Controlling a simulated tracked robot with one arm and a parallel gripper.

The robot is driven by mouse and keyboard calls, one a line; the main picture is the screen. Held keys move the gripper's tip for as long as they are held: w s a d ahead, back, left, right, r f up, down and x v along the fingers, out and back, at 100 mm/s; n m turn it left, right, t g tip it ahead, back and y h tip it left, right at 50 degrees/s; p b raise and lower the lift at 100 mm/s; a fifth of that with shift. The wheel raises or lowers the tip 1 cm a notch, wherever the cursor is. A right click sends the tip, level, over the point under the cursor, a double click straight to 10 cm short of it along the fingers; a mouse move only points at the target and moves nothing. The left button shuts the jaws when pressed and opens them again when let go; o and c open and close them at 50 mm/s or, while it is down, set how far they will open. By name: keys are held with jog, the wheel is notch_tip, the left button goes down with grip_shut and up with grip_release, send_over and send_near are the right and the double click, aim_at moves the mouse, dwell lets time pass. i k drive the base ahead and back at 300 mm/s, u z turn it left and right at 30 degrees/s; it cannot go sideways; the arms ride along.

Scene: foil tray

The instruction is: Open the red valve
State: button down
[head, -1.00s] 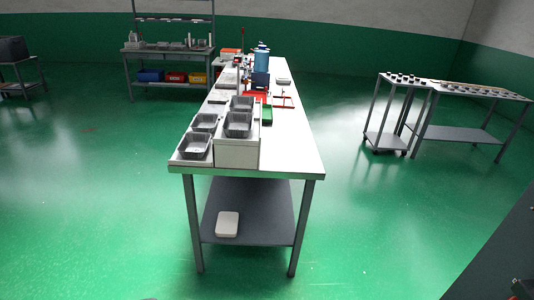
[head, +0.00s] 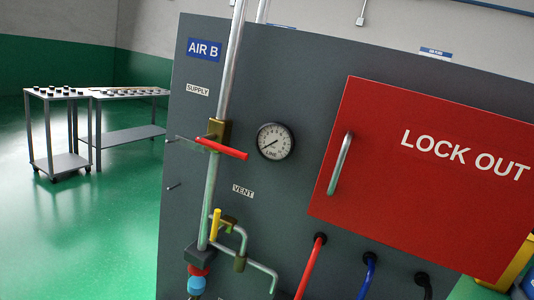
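The red valve handle (head: 222,148) sits on a brass valve body (head: 217,130) on the silver vertical supply pipe (head: 231,65), left of centre in the head view. The handle lies crosswise to the pipe, its right end slightly lower in the tilted picture. A "SUPPLY" label (head: 197,90) is to the upper left of the valve. My gripper is not visible in the head view, so its distance from the handle cannot be told.
The grey panel (head: 300,75) carries a gauge (head: 275,141), a yellow handle (head: 215,225) on the vent piping, a red "LOCK OUT" box (head: 385,180), and red (head: 311,265) and blue (head: 367,275) hoses. A thin rod (head: 185,140) sticks out left of the valve. Green floor (head: 60,235) is open at left.

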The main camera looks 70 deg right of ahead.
aim_at(206, 141)
jog(key=z, duration=1.3)
